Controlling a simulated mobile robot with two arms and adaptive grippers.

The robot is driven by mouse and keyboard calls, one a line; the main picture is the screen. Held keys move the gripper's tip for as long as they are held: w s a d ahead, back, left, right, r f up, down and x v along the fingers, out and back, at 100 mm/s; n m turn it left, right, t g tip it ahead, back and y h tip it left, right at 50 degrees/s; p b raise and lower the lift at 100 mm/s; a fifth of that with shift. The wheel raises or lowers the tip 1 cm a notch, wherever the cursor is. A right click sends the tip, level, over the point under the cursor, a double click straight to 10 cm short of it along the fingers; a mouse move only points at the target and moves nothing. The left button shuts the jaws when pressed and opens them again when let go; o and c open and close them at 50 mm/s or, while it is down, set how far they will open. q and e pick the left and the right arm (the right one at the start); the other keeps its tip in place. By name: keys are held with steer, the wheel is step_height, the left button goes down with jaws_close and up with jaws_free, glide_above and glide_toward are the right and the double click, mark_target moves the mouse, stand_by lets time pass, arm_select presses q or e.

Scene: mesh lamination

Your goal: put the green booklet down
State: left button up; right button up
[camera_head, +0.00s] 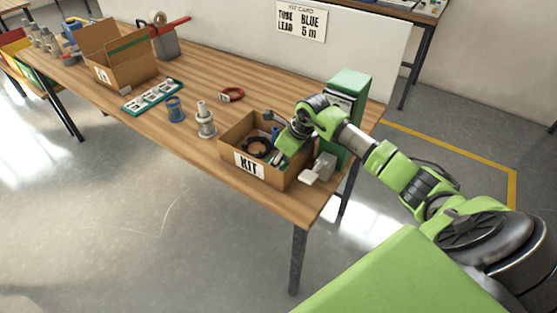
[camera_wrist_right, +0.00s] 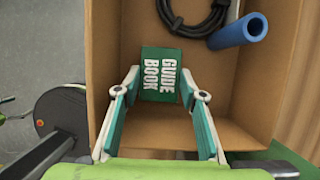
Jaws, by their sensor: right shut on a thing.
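The green booklet (camera_wrist_right: 158,75), marked "GUIDE BOOK", is between the fingertips of my right gripper (camera_wrist_right: 160,82) in the right wrist view. The gripper is shut on its two sides. It holds the booklet inside or just over the open cardboard kit box (camera_wrist_right: 98,62); I cannot tell whether the booklet touches the floor of the box. In the head view the right gripper (camera_head: 282,150) reaches into the kit box (camera_head: 277,178), and the booklet is mostly hidden there. My left gripper is not in view.
The kit box holds a black cable coil (camera_wrist_right: 196,18) and a blue tube (camera_wrist_right: 238,32). On the wooden table (camera_head: 215,72) a green case (camera_head: 349,82) stands behind the arm.

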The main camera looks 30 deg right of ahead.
steer(key=shift+f, duration=0.3)
steer(key=shift+f, duration=0.1)
steer(key=o, duration=0.8)
steer(key=shift+o, duration=0.2)
steer(key=b+v, duration=0.2)
steer(key=v, duration=1)
steer(key=shift+s, duration=0.1)
